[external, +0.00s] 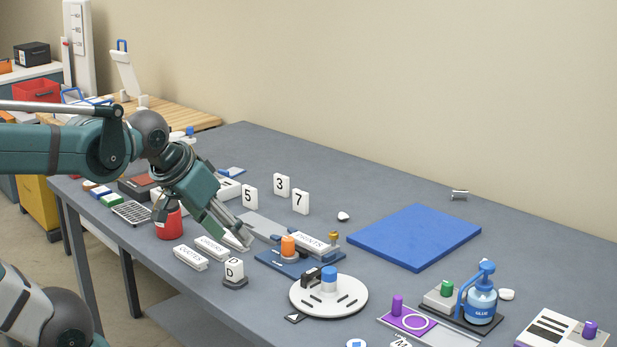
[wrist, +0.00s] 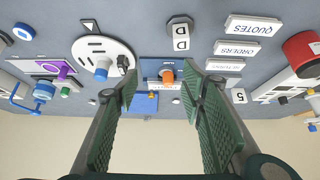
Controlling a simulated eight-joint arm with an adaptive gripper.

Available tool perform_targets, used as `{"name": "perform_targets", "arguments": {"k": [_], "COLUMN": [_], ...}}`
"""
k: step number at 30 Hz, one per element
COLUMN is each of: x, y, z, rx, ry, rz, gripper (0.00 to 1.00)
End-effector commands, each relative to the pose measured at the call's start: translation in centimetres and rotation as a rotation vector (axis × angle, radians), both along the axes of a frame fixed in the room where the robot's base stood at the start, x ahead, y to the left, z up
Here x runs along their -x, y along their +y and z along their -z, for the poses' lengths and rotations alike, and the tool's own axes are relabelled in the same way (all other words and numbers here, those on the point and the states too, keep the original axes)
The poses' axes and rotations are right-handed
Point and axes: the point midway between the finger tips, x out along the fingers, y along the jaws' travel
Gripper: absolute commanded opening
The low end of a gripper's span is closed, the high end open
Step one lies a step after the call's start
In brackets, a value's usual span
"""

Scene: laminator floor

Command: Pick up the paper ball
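A small white crumpled lump (external: 343,216), which looks like the paper ball, lies on the grey table left of the blue mat. A second small white lump (external: 506,294) lies right of the glue bottle; I cannot tell for sure which is the paper ball. My gripper (external: 240,238) points down over the table near the label blocks, left of and apart from both lumps. In the wrist view my gripper (wrist: 158,88) has its two green fingers wide apart with nothing held between them. The lumps are too small to make out clearly there.
A blue stamp base with an orange knob (external: 288,246) and a white round turntable (external: 328,296) stand near my gripper. Number blocks (external: 281,185) stand behind it, and a red can (external: 169,222) to its left. The blue mat (external: 415,237) is bare.

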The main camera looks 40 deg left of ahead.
Motion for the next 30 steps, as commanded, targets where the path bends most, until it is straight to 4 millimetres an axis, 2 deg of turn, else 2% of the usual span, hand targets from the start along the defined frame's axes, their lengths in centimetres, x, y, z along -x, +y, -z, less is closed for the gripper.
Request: {"name": "perform_targets", "arguments": {"k": [14, 15, 30], "x": [0.00, 0.00, -0.49], "y": [0.00, 0.00, 0.06], "z": [0.00, 0.00, -0.53], "rx": [0.000, 0.000, 0.008], "ry": [0.000, 0.000, 0.007], "rz": [0.000, 0.000, -0.014], "gripper": [0.40, 0.36, 0.36]}}
